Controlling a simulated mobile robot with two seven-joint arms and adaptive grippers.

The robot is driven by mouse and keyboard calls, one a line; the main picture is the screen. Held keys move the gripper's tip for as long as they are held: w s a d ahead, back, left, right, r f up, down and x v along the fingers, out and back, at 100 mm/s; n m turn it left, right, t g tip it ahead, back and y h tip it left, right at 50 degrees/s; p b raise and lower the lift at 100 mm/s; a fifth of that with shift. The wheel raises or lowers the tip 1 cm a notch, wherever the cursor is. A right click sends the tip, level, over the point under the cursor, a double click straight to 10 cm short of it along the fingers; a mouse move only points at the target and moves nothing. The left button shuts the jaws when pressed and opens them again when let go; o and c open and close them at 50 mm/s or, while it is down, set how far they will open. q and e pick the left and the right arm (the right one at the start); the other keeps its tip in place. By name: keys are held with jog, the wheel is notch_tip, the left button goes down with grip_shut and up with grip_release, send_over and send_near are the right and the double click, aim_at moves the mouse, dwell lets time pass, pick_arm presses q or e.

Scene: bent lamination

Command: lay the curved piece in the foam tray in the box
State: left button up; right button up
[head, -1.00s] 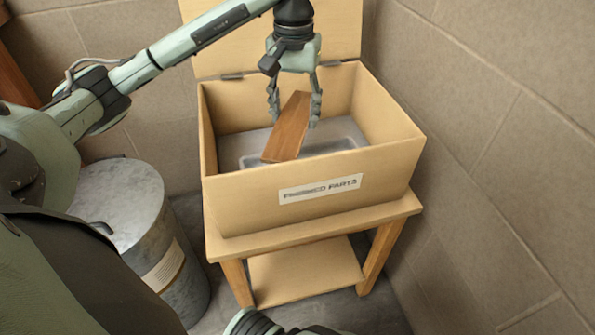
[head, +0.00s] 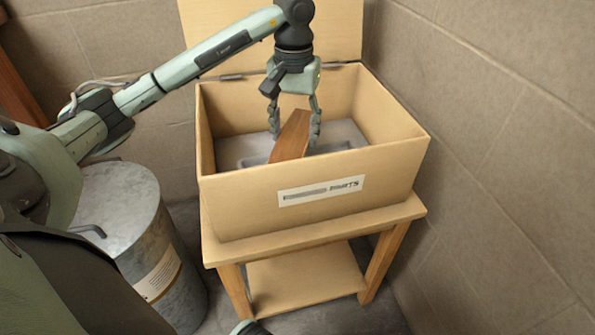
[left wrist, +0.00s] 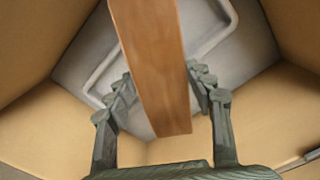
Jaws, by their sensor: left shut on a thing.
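The curved piece (head: 291,136) is a brown wooden strip, held tilted inside the open box, its lower end hidden behind the front wall in the head view. My left gripper (head: 296,134) is shut on it from above, one finger on each side. In the left wrist view the curved piece (left wrist: 152,62) runs between the fingers (left wrist: 160,92) over the foam tray. The grey foam tray (head: 256,159) lies on the box floor, partly hidden by the piece and the front wall. Its rim also shows in the left wrist view (left wrist: 98,72).
The tan box (head: 240,205) has its lid (head: 345,30) raised at the back and a label on its front. It stands on a wooden stand (head: 235,249). A metal drum (head: 125,220) stands at the left. A block wall (head: 500,150) is close on the right.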

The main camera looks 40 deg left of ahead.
pick_arm(q)
jog(key=o, duration=1.3)
notch_tip(320, 180, up, 12)
dwell(0.3)
